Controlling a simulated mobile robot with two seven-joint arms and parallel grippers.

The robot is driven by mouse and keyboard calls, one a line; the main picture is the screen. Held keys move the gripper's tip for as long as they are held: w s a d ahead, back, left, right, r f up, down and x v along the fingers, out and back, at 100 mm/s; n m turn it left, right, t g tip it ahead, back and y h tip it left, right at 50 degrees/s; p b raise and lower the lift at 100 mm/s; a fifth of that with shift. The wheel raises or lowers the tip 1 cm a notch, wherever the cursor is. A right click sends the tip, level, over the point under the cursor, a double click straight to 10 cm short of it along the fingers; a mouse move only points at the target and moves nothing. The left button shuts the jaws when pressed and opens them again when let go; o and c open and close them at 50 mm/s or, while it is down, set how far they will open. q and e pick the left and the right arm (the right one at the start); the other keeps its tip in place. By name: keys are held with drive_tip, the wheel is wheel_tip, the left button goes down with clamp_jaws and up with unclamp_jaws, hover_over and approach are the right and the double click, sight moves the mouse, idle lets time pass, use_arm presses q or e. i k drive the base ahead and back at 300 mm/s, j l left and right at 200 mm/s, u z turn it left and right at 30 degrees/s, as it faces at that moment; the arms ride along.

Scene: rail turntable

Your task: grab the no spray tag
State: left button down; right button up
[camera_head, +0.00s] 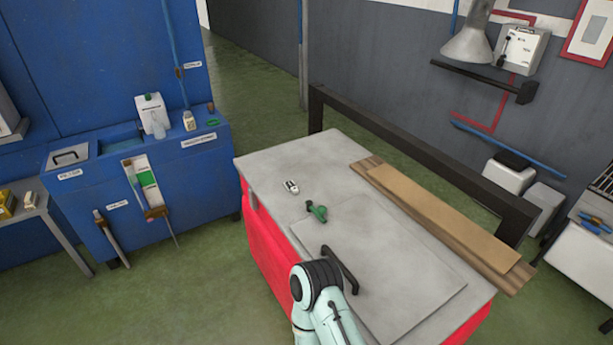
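I cannot make out a readable no spray tag. A small white and dark item (291,187) lies on the grey top of the red table (268,158). A small green item (317,211) lies just to its right and nearer to me. On the blue cabinet at the left are a green oval (212,123) and a white and green panel (142,180); their lettering is too small to read. One of my pale green arm links shows at the bottom middle, over the near edge of the table. Neither gripper can be seen.
A black bent bar (341,268) is at the thin plate (420,285) on the tabletop. Brown boards (440,220) lie along the right edge, beside a black rail (420,155). The blue cabinet (190,170) holds a white carton (151,112) and bottle (189,121). Green floor separates it from the table.

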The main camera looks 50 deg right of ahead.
sight(290, 185)
drive_tip(key=i+z, duration=0.3)
drive_tip(key=i+j+z, duration=0.3)
drive_tip(key=i, duration=0.2)
drive_tip(key=i+j+z, duration=0.15)
drive_tip(key=i+z, duration=0.2)
drive_tip(key=i+j+z, duration=0.2)
drive_tip(key=z, duration=0.15)
drive_tip(key=i+j+z, duration=0.5)
drive_tip(key=z, duration=0.2)
